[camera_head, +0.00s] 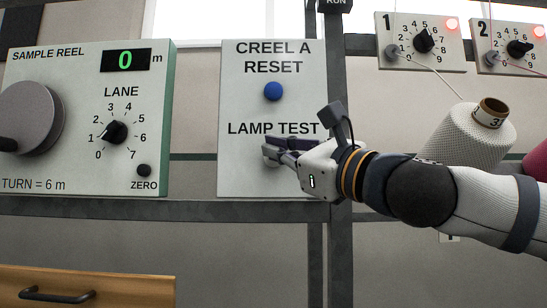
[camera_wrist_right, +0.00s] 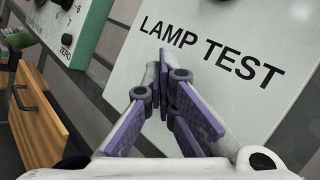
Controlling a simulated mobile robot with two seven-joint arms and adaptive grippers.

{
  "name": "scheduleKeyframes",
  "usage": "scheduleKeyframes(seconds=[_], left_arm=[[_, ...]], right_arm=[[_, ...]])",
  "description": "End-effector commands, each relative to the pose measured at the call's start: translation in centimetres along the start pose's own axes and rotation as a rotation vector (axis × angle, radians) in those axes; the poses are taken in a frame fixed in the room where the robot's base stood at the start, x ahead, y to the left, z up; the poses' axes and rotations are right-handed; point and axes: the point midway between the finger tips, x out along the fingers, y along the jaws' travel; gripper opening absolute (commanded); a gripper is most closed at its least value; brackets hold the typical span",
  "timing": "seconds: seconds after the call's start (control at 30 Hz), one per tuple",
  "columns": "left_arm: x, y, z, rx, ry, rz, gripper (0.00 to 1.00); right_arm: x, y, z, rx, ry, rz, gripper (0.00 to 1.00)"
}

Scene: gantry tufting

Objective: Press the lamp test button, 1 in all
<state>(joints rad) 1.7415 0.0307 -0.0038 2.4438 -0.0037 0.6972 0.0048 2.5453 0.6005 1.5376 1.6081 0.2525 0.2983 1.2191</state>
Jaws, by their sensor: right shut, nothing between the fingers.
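The white panel (camera_head: 240,180) carries the label LAMP TEST (camera_head: 273,128), which also shows in the right wrist view (camera_wrist_right: 212,48). My right gripper (camera_head: 268,148) is shut and empty, in front of the panel just below that label. In the right wrist view its purple-padded fingers (camera_wrist_right: 164,68) come together close to the panel face. The lamp test button is hidden behind the fingers, so I cannot tell whether they touch it or whether it is pressed in. My left gripper is not in view.
A blue button (camera_head: 273,91) for CREEL A RESET sits above the label. The sample reel box (camera_head: 60,175) stands to the left, with a lane dial (camera_head: 115,132). Numbered dial boxes (camera_head: 399,25) with red lamps and a thread cone (camera_head: 463,137) are at right.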

Motion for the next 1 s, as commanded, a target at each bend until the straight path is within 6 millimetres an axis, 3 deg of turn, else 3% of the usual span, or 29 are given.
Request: scheduleKeyframes(seconds=[0.77,1.0], left_arm=[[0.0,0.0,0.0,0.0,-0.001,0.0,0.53],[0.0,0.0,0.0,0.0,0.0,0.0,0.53]], right_arm=[[-1.4,1.0,0.9,0.0,0.0,0.0,0.0],[-3.0,2.1,2.1,0.0,-0.001,0.001,0.0]])
